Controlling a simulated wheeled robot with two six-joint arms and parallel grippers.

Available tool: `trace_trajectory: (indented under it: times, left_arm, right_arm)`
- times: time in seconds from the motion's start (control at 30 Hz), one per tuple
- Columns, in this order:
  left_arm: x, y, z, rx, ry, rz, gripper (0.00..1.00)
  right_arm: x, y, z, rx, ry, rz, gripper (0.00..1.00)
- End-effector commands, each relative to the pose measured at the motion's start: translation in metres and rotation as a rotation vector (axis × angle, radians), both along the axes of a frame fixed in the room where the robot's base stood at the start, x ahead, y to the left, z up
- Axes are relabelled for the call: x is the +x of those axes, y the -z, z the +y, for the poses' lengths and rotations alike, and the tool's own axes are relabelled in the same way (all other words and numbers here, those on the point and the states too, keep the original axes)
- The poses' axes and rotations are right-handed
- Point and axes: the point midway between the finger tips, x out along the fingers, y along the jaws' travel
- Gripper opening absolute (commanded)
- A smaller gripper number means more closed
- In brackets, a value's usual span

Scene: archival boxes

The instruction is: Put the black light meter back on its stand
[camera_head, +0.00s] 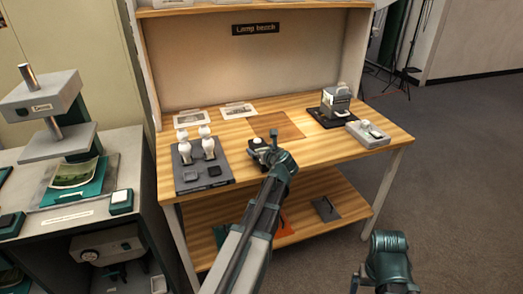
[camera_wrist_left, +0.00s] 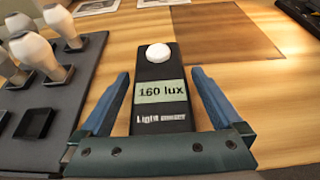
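The black light meter (camera_head: 257,143) lies on the wooden bench, near its front middle. In the left wrist view the meter (camera_wrist_left: 160,95) shows a white dome, a green display reading "160 lux" and a label below. My left gripper (camera_wrist_left: 160,110) is open, with one blue finger on each side of the meter and gaps visible between. In the head view my left gripper (camera_head: 270,143) partly covers the meter. My right arm shows at the lower right; its fingers are not clear. I cannot tell which object is the meter's stand.
A dark grey tray (camera_head: 222,180) with white bulbs and square recesses stands left of the meter. A brown mat (camera_head: 280,126) lies behind it. A grey device on a black base (camera_head: 322,121) and a pale grey device with a white dome (camera_head: 358,135) stand right.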

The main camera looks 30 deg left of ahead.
Motion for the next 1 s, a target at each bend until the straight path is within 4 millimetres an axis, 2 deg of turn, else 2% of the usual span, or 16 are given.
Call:
trace_trajectory:
  times: [0.2, 0.7, 1.0]
  left_arm:
    - [-0.002, -0.006, -0.002, 0.0, 0.001, 0.0, 1.0]
    - [-0.06, -0.043, -0.069, 0.0, 0.002, 0.0, 1.0]
    - [-0.072, -0.049, -0.084, 0.0, 0.0, 0.0, 1.0]
  right_arm:
    - [0.0, -0.006, 0.0, 0.0, 0.0, 0.0, 1.0]
    - [0.0, -0.043, 0.0, 0.0, 0.0, 0.0, 1.0]
    - [0.0, -0.049, 0.0, 0.0, 0.0, 0.0, 1.0]
